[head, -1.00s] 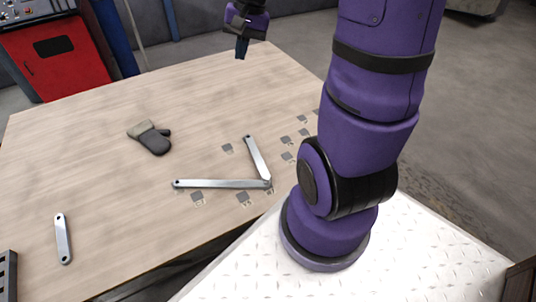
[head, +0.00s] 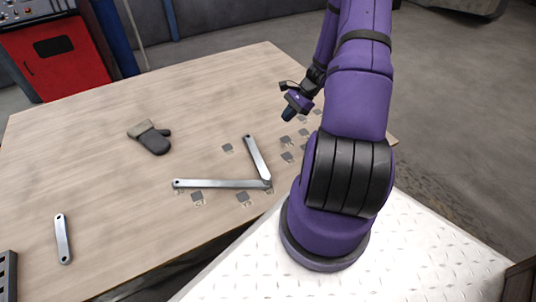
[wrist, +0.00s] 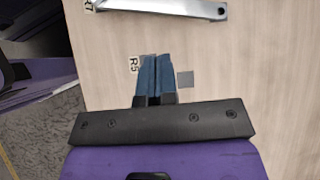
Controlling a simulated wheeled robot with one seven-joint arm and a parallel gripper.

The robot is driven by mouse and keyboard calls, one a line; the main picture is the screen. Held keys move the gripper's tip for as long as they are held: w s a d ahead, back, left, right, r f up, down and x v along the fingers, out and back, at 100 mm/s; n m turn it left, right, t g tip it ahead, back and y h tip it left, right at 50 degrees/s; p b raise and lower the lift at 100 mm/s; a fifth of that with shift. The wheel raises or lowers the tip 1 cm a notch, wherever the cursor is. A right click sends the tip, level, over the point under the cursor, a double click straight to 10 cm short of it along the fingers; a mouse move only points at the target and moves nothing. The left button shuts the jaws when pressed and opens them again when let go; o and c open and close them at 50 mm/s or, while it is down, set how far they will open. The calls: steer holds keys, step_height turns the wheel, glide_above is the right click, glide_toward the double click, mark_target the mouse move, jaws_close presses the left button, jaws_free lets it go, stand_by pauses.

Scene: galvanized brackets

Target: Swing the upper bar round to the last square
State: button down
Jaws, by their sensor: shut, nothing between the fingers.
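Two flat galvanized bars meet at one end on the wooden table in the head view. The long bar (head: 215,184) lies crosswise, and the shorter bar (head: 257,157) slants up and left from the shared end. I cannot tell which bar is on top. Grey squares are marked around them, such as one left of the shorter bar (head: 227,148) and others to its right (head: 287,156). My gripper (head: 288,115) is right of the shorter bar, apart from it. In the wrist view its blue fingers (wrist: 152,62) are shut and empty, between an R5 label (wrist: 133,65) and a grey square (wrist: 185,79).
A dark mitt (head: 152,138) lies left of the bars. A loose bar (head: 63,238) lies at the front left, and a dark slotted block (head: 7,275) is at the left edge. The far table is clear. A bar (wrist: 165,7) crosses the wrist view's top.

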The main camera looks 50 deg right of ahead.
steer(key=s+d+f+m+t, duration=0.1)
steer(key=s+f+m, duration=0.2)
steer(key=f, duration=0.5)
glide_toward(268, 160)
steer(key=shift+y, duration=0.4)
steer(key=x, duration=0.4)
steer(key=shift+f, duration=0.6)
steer(key=shift+w+a+r, duration=0.1)
steer(key=shift+w+a, duration=0.55)
steer(key=shift+a, duration=0.3)
steer(key=shift+w+a, duration=0.35)
steer(key=shift+a, duration=0.3)
steer(key=shift+w+a, duration=0.4)
steer(key=shift+a, duration=0.3)
